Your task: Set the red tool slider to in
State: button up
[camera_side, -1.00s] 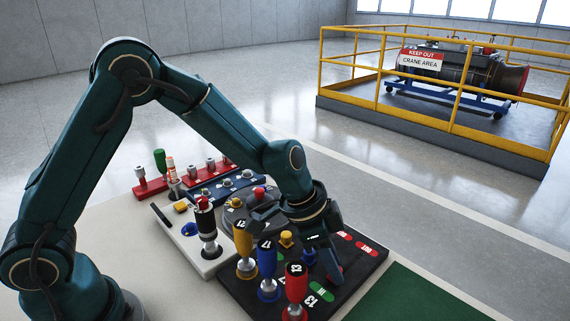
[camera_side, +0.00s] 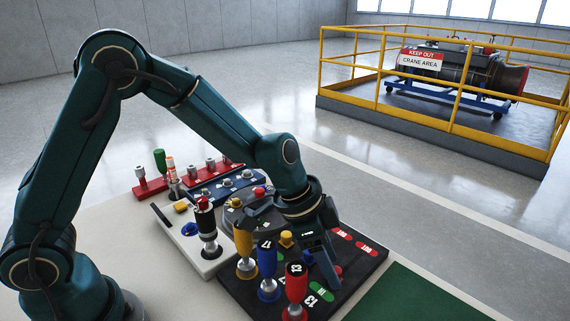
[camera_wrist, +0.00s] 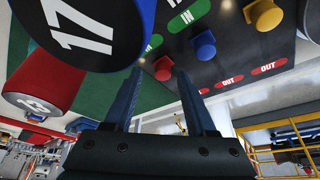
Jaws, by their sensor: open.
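The red slider knob (camera_wrist: 163,68) sits on the dark panel (camera_wrist: 225,55) between the tips of my gripper (camera_wrist: 158,78) in the wrist view. It lies between a green label (camera_wrist: 153,43) and a red OUT label (camera_wrist: 204,91), nearer the green one. In the side view a little of the red knob (camera_side: 338,270) shows beside my gripper (camera_side: 329,280), which points down at the panel. My gripper is open. I cannot tell whether a finger touches the knob.
A blue knob (camera_wrist: 205,45) and a yellow knob (camera_wrist: 262,14) stand beside it. Upright yellow (camera_side: 245,245), blue (camera_side: 267,262) and red (camera_side: 296,282) tool handles stand close to my gripper. A green mat (camera_side: 415,295) at the right is clear.

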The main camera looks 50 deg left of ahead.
jog(key=shift+v, duration=2)
jog(key=shift+w+r, duration=0.1)
jog(key=shift+r, duration=0.15)
notch_tip(320, 180, up, 7)
jog(key=t, duration=0.2)
send_over(318, 281)
jog(key=a, duration=0.2)
jog(key=s+a+r+n+t+y, duration=0.1)
jog(key=s+a+r+n, duration=0.1)
jog(key=s+a+r, duration=0.3)
jog(key=s+a+f+n+y, duration=0.1)
jog(key=s+a+f+n, duration=0.1)
jog(key=s, duration=0.3)
jog(key=s+a+f+n+y, duration=0.1)
jog(key=s+f+n, duration=0.1)
jog(key=s+n, duration=0.3)
jog(key=shift+s+a+f+g, duration=0.3)
jog(key=shift+s+a+f, duration=0.05)
jog(key=shift+s, duration=0.3)
